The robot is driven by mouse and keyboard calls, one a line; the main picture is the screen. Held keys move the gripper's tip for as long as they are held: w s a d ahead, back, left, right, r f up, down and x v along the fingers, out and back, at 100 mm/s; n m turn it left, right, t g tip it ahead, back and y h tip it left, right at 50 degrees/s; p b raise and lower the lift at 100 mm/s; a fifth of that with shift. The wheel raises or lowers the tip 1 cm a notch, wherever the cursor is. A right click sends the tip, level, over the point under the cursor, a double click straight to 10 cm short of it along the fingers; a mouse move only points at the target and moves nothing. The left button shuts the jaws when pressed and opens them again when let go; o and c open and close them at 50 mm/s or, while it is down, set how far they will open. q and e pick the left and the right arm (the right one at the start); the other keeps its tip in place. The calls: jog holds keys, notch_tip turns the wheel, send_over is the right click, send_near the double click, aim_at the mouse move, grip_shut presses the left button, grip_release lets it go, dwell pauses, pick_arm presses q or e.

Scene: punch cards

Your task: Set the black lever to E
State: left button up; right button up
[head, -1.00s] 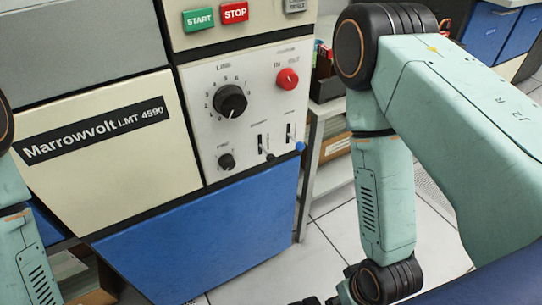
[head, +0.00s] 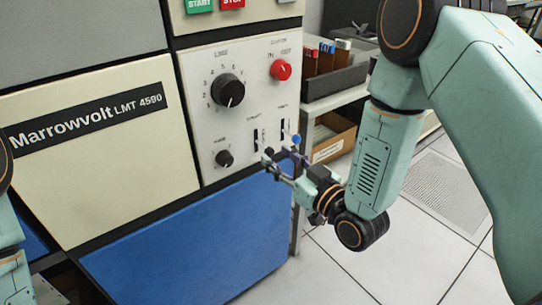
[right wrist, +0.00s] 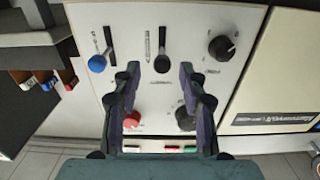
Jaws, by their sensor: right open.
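The black lever (right wrist: 162,63) sits in a vertical slot on the cream control panel (head: 205,100). In the right wrist view its dark knob shows between my right gripper's fingertips (right wrist: 159,72), which are spread with nothing held. In the head view my right gripper (head: 278,156) is in front of the panel's lower right part, by the lever slots, and the black knob is hard to tell from the fingers. Whether the fingers touch it is unclear. The letters by the slot are too small to read. My left gripper is out of view.
The blue-knobbed lever (head: 296,139) is just right of the black one. A large black dial (head: 228,90), a small black dial (head: 224,158) and a red knob (head: 281,69) share the panel. A shelf with a dark file tray (head: 335,80) stands to the right.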

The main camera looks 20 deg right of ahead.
aim_at(271, 153)
jog(key=x, duration=0.3)
jog(key=shift+a+r+b, duration=0.1)
jog(key=shift+a+b, duration=0.2)
jog(key=shift+b, duration=0.1)
jog(key=shift+w+d, duration=0.15)
jog(key=shift+w, duration=0.35)
jog(key=shift+s, duration=0.15)
jog(key=shift+c, duration=0.4)
jog(key=c, duration=0.8)
grip_shut()
